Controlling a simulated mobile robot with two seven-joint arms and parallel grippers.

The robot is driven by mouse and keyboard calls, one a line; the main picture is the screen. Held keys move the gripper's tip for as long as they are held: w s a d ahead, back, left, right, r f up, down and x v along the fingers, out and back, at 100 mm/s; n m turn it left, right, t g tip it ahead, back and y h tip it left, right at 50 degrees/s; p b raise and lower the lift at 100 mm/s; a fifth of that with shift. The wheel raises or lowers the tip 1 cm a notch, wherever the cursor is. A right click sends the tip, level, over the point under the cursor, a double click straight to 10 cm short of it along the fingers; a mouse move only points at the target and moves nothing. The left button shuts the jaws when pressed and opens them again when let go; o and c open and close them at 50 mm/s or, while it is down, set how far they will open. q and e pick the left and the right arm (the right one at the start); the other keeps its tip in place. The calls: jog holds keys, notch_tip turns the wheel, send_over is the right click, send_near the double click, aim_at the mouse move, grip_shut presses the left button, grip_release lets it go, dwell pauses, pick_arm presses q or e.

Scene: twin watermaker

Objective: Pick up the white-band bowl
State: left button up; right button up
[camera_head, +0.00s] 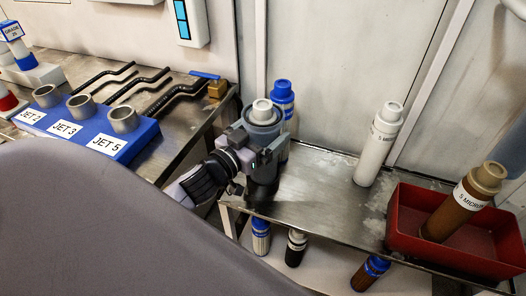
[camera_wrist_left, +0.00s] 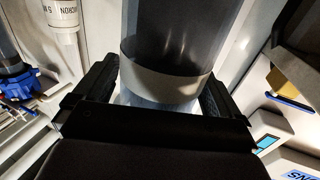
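The white-band bowl (camera_head: 265,117) is a grey, see-through cylinder standing upright at the left end of the metal bench. A pale cap shows inside its top ring. In the left wrist view, the dark, clear bowl (camera_wrist_left: 170,40) has a broad white band around it. My left gripper (camera_head: 257,148) reaches it from the lower left, with its fingers around the bowl's sides. In the wrist view, the fingers of this gripper (camera_wrist_left: 160,92) appear to press on both sides at the band. The bowl's foot is dark, and I cannot tell whether it touches the bench. My right gripper is not in view.
A blue-capped cartridge (camera_head: 283,97) stands just behind the bowl. A white cartridge (camera_head: 378,145) stands further right. A red tray (camera_head: 412,208) holds a brown cartridge (camera_head: 464,203). A blue jet holder (camera_head: 85,132) is at left. Several cartridges stand below the bench. Bare bench (camera_head: 318,200) lies right of the bowl.

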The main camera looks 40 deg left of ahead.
pick_arm(q)
jog(key=c, duration=1)
jog(key=shift+r, duration=0.1)
jog(key=c, duration=0.4)
jog(key=shift+r, duration=0.1)
